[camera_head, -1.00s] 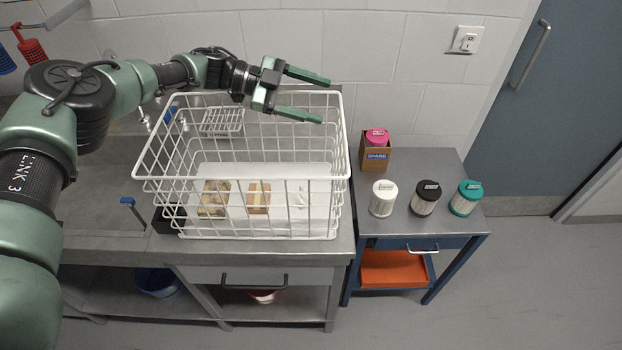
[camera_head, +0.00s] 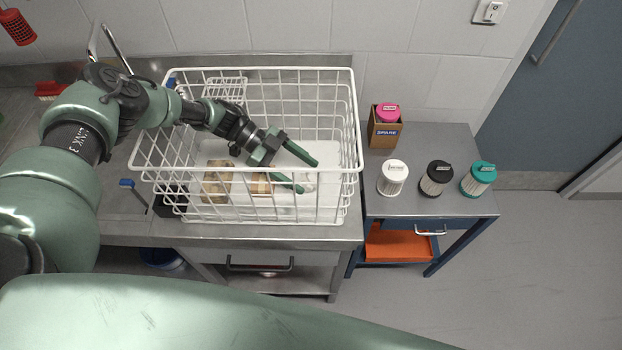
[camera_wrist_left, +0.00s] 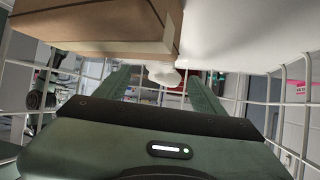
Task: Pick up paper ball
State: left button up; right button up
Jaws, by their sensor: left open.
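My left gripper (camera_head: 309,177) is open inside the white wire basket (camera_head: 245,218), with its two green fingers pointing right. A small white crumpled shape, which looks like the paper ball (camera_wrist_left: 164,74), shows between the fingers in the left wrist view, near their tips. In the head view the paper ball (camera_head: 310,181) is a pale lump by the fingertips, hard to tell from the white sheet under it. I cannot tell whether the fingers touch it. My right gripper is not in view.
Beside the gripper, a brown box (camera_wrist_left: 90,22) fills the upper left of the wrist view. Another tan block (camera_head: 217,180) lies in the basket. Wire walls surround the arm. On the right table stand a SPARE box (camera_head: 386,132) and white, black and teal canisters (camera_head: 437,178).

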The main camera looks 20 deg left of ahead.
pick_arm(q)
jog(key=x, duration=0.3)
jog(key=shift+w+f, duration=0.15)
jog(key=shift+w, duration=0.05)
jog(key=shift+s, duration=0.1)
jog(key=shift+c, duration=0.3)
jog(key=c, duration=1.3)
